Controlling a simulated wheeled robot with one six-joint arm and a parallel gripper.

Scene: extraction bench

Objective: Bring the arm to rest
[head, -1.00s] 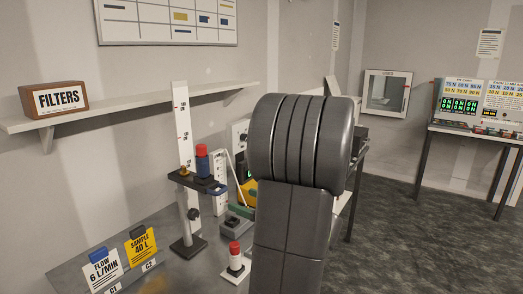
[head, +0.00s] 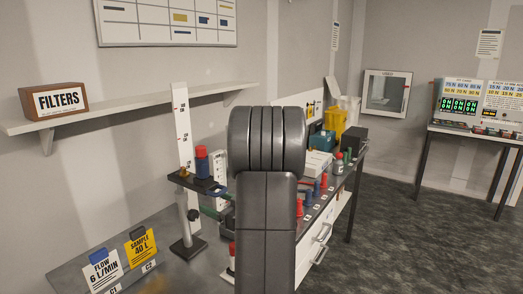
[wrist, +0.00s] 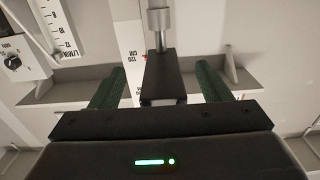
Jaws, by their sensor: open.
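My arm stands upright in the middle of the head view, its thick dark joint hiding part of the bench behind it. My gripper (wrist: 156,76) shows in the wrist view with its two green fingers spread apart. A dark block with a metal rod above it (wrist: 163,72) appears between the fingers; I cannot tell whether it touches them. In the head view the gripper is mostly hidden, with a dark green part (head: 212,213) showing left of the arm, near the stand.
A stand with a white ruled post (head: 183,130) carries a dark bracket holding a blue-and-red cylinder (head: 202,166). A wall shelf (head: 130,110) bears a filters box (head: 54,100).

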